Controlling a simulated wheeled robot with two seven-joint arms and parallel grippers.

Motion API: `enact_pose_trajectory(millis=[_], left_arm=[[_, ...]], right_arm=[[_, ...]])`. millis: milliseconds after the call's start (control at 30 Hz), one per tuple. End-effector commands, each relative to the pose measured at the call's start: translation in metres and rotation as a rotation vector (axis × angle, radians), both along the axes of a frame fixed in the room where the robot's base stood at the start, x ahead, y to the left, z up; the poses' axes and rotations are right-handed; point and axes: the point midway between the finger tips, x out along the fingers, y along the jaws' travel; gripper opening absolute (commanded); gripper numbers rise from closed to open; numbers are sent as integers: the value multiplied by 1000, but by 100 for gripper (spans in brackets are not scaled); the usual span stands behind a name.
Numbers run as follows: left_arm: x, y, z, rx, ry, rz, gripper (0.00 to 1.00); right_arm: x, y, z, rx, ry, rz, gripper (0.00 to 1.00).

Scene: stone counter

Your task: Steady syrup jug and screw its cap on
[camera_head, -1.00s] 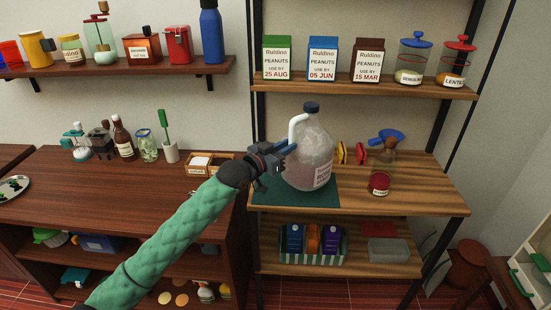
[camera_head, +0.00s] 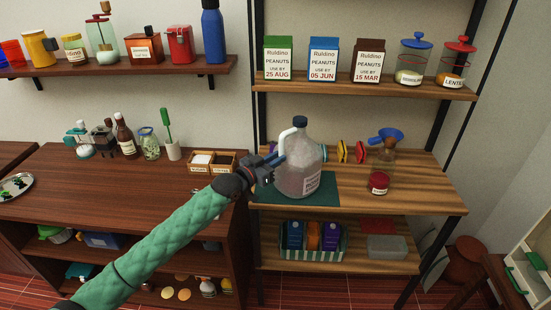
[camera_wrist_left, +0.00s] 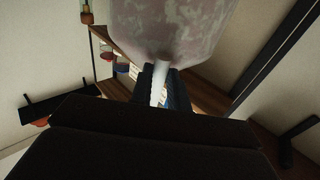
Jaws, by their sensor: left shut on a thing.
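The syrup jug (camera_head: 296,172), large and cloudy pinkish with a label, stands upright at the left of the wooden shelf, at the green mat (camera_head: 325,200). A dark blue cap (camera_head: 300,121) sits on its neck; how tight it is I cannot tell. My left gripper (camera_head: 276,163) is shut on the jug's white handle, at the jug's left side. In the left wrist view the handle (camera_wrist_left: 159,82) runs between the two dark fingers, with the jug body (camera_wrist_left: 170,25) above. My right gripper is not in view.
A glass bottle (camera_head: 386,160) with a blue funnel (camera_head: 387,135) and a red-labelled jar (camera_head: 379,184) stand to the right. Yellow and red items (camera_head: 351,151) lie behind the jug. A wooden box (camera_head: 212,162) is on the dark counter at left. The shelf's right end is clear.

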Motion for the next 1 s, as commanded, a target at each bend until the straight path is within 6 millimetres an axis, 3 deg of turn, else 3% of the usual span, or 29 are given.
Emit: enact_pose_trajectory(millis=[500, 533, 633, 1000], left_arm=[[0, 0, -8, -1, -1, 0, 0], [0, 0, -9, -1, 1, 0, 19], [0, 0, -8, -1, 1, 0, 39], [0, 0, -6, -1, 0, 0, 39]], right_arm=[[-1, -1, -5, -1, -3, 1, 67], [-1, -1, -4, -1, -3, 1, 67], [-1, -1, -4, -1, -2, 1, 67], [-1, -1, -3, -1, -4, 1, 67]])
